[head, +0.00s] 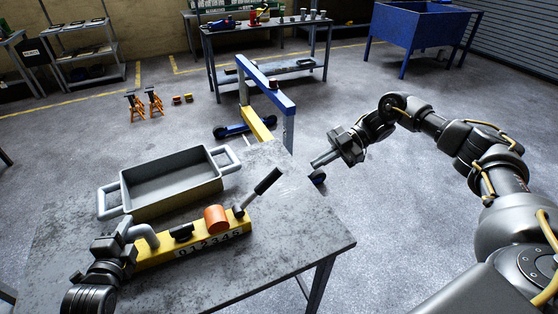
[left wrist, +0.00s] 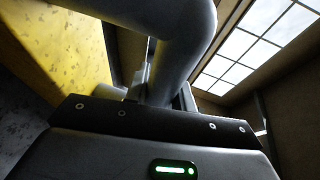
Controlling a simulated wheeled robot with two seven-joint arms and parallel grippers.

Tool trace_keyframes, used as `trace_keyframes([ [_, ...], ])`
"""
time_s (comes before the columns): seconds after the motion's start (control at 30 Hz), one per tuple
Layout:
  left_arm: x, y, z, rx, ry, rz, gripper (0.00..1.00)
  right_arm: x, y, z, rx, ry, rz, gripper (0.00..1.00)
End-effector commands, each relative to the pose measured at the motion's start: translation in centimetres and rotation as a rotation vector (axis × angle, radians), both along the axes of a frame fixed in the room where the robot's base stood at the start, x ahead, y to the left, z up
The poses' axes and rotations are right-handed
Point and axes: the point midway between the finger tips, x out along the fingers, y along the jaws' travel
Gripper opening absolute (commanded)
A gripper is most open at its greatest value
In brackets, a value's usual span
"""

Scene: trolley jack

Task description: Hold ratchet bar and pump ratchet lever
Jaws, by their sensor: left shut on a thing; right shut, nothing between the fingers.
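The yellow ratchet bar (head: 200,245) with printed numbers lies on the grey table. It carries a black knob (head: 181,231) and an orange cylinder (head: 216,218). A ratchet lever (head: 262,187) with a black grip rises tilted up and right from its right end. A grey curved handle (head: 144,234) is at its left end; it also shows in the left wrist view (left wrist: 180,40). My left gripper (head: 129,233) is shut on this handle. My right gripper (head: 318,162) is shut and empty, to the right of the lever and apart from it.
A grey tray (head: 170,182) with two loop handles stands behind the bar. The table (head: 285,235) is bare right of the bar. Behind it stands a blue-and-yellow hoist frame (head: 266,88).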

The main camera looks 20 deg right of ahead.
Motion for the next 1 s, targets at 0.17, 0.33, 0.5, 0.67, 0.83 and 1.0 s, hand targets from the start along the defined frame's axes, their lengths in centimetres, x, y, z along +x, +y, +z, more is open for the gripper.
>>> trace_keyframes([
  [0.17, -0.05, -0.17, -0.06, 0.000, 0.001, -0.004, 0.00, 0.01, 0.06, -0.01, 0.000, 0.000, 0.001, 0.00],
  [0.33, -0.07, -0.16, -0.07, 0.000, 0.001, -0.004, 0.00, 0.03, 0.09, -0.01, 0.000, 0.000, 0.001, 0.00],
  [0.5, -0.07, -0.16, -0.08, 0.000, 0.002, -0.004, 0.26, 0.04, 0.10, -0.01, 0.001, 0.000, 0.001, 0.00],
  [0.67, -0.06, -0.09, -0.06, 0.000, 0.001, -0.002, 0.47, 0.05, 0.12, -0.01, 0.001, 0.000, 0.002, 0.00],
  [0.83, -0.06, -0.03, -0.04, 0.000, 0.001, -0.001, 0.51, 0.06, 0.15, -0.01, 0.001, 0.000, 0.002, 0.00],
  [1.0, -0.27, 0.09, -0.02, 0.001, 0.001, 0.000, 0.51, 0.06, 0.15, -0.01, 0.001, 0.000, 0.002, 0.00],
])
